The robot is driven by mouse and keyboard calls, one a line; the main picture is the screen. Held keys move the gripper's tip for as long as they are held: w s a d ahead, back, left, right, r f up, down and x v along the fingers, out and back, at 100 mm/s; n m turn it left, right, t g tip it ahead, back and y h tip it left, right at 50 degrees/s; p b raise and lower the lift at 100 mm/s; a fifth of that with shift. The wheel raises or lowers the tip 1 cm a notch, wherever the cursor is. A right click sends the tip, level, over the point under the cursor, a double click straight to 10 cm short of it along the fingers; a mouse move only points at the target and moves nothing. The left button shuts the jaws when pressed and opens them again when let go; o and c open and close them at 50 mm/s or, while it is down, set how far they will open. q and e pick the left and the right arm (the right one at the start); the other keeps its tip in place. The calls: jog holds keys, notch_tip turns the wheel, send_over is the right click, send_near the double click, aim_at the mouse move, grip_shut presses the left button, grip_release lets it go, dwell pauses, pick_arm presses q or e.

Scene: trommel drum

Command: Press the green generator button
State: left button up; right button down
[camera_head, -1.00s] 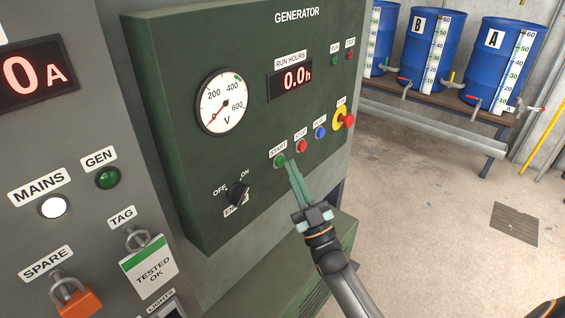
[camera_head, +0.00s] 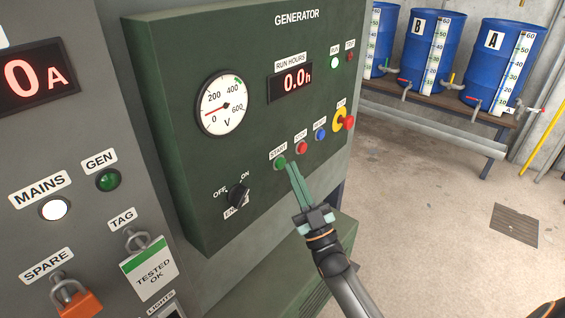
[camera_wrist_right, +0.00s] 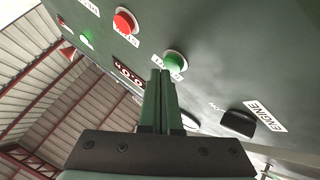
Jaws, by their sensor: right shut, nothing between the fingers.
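The green START button (camera_head: 280,162) sits on the dark green generator panel (camera_head: 262,205), at the left end of a row of buttons. It also shows in the right wrist view (camera_wrist_right: 175,60), just beyond my fingertips. My right gripper (camera_head: 292,167) is shut and empty, its green fingers pointing up at the button from the lower right. In the right wrist view the fingertips (camera_wrist_right: 161,73) are just below and left of the button; whether they touch it I cannot tell. The RUN lamp (camera_head: 335,62) is lit bright. My left gripper is not in view.
Right of START are a red button (camera_head: 302,147), a blue button (camera_head: 320,134) and a red emergency stop (camera_head: 347,122) on yellow. The black engine switch (camera_head: 238,194) is lower left. Blue barrels (camera_head: 428,50) stand at the back right; the floor there is mostly clear.

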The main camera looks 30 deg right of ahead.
jog(key=shift+s+d, duration=0.15)
jog(key=shift+s, duration=0.25)
jog(key=shift+s, duration=0.1)
jog(key=s, duration=0.1)
jog(key=s+d+p, duration=0.1)
jog(key=s, duration=0.1)
jog(key=s+d+p, duration=0.1)
jog(key=shift+s, duration=0.2)
jog(key=shift+a+f, duration=0.1)
dwell(0.7)
jog(key=s+a+f+m+g+p, duration=0.1)
jog(key=s+a+f+g+p, duration=0.15)
jog(key=f+g, duration=0.35)
jog(key=s+a+f+m+g+p, duration=0.1)
jog(key=a+f+g, duration=0.25)
jog(key=f, duration=0.55)
jog(key=s+a+f+g, duration=0.3)
jog(key=s+f+g, duration=0.1)
jog(key=s, duration=0.3)
jog(key=s+a+f+g+p, duration=0.1)
jog(key=s+a+f+g, duration=0.3)
jog(key=s+f, duration=0.2)
jog(key=shift+s+a+f+m+y, duration=0.2)
jog(key=shift+s+m+y, duration=0.15)
jog(key=shift+s, duration=0.25)
